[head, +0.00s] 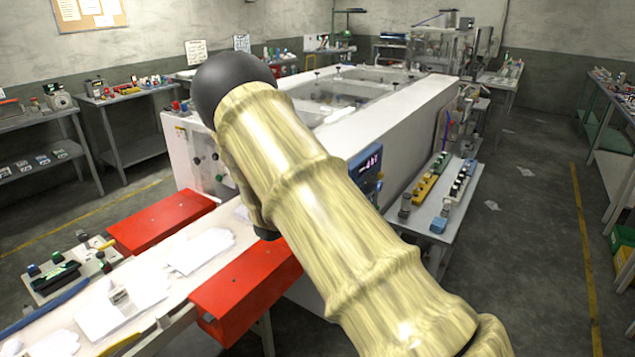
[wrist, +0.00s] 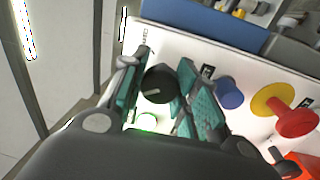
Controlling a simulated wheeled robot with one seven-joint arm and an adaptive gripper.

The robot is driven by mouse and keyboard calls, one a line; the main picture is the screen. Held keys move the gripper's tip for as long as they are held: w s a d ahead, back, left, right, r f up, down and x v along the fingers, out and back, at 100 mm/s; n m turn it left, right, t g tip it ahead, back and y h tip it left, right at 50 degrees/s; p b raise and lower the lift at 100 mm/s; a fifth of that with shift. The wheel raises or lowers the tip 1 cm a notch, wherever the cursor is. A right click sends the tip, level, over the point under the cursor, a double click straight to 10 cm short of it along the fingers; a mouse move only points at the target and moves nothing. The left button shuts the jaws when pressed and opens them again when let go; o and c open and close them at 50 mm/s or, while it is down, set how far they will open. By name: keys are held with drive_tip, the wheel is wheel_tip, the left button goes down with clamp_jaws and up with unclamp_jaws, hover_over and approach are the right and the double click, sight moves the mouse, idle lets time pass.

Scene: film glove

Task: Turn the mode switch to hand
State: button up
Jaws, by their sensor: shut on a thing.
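The mode switch (wrist: 157,80) is a round black knob with a pale pointer line, on a white panel in the wrist view. My gripper (wrist: 163,68) has its teal-padded fingers on either side of the knob and is shut on it. The pointer line lies roughly sideways. The small lettering by the knob is too small to read. In the head view my arm hides the gripper and the switch.
On the same panel are a blue button (wrist: 230,93), a red mushroom button (wrist: 297,119) on a yellow collar and a green-lit button (wrist: 148,121). A white machine (head: 400,120), a conveyor with flat gloves (head: 202,249) and red guards (head: 243,287) stand around my arm.

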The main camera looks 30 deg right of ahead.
drive_tip(key=shift+n+p, duration=0.35)
drive_tip(key=shift+n, duration=0.75)
drive_tip(key=o, duration=1)
drive_tip(key=shift+w+a+f, duration=0.1)
drive_tip(key=shift+o, duration=0.2)
drive_tip(key=v, duration=1.2)
